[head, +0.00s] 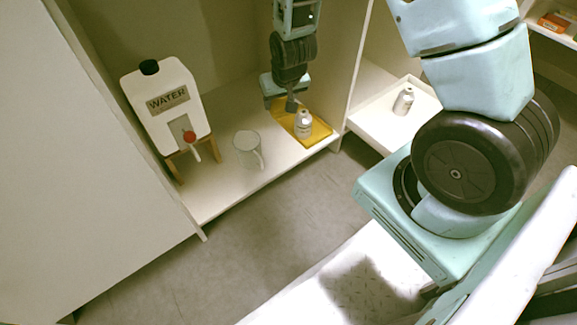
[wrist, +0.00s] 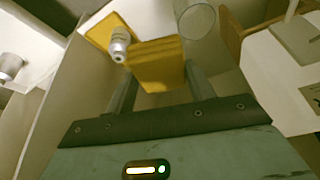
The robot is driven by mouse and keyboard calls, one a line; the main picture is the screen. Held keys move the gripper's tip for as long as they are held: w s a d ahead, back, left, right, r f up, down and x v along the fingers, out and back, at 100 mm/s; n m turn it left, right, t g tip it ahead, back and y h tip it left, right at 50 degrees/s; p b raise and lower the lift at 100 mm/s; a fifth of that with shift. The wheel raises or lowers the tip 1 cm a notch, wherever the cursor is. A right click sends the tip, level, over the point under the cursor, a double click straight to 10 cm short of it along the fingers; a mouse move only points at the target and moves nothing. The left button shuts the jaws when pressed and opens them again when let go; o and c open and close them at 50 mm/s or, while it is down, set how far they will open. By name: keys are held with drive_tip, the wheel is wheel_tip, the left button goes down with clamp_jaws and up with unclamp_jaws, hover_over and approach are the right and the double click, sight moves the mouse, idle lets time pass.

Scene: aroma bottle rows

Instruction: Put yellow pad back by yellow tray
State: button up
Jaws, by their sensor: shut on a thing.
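My gripper (wrist: 162,78) is shut on the yellow pad (wrist: 158,66), which sits between the two fingers in the wrist view. The yellow tray (wrist: 98,32) lies just beyond it, up and to the left, with a small white bottle (wrist: 120,42) standing at it. In the head view my gripper (head: 291,104) is low over the shelf, at the back left of the yellow tray (head: 318,133) and its bottle (head: 303,124). There I cannot tell the pad apart from the tray's yellow.
On the shelf left of my gripper are a pale mug (head: 247,149) and a water dispenser (head: 168,103). A cabinet wall (head: 352,70) rises close on the right. Beyond it, a white tray (head: 370,118) holds another bottle (head: 403,101). The shelf's front edge is near the yellow tray.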

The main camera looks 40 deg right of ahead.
drive_tip(key=w+d+f+m+b, duration=0.1)
drive_tip(key=f+m+b, duration=0.1)
drive_tip(key=f, duration=0.5)
drive_tip(key=w+d+f+m+h+b, duration=0.1)
drive_tip(key=f+b, duration=0.3)
drive_tip(key=f, duration=0.4)
drive_tip(key=w+d+f+m+g+h+b, duration=0.1)
drive_tip(key=d+f+m+b, duration=0.1)
drive_tip(key=f, duration=0.5)
drive_tip(key=shift+w+d+f+m+b, duration=0.35)
drive_tip(key=shift+d+f+m+b, duration=0.05)
drive_tip(key=shift+d+b, duration=0.35)
wheel_tip(320, 180, down, 4)
drive_tip(key=b, duration=0.3)
drive_tip(key=shift+f, duration=0.15)
drive_tip(key=o, duration=0.9)
drive_tip(key=shift+o, duration=0.2)
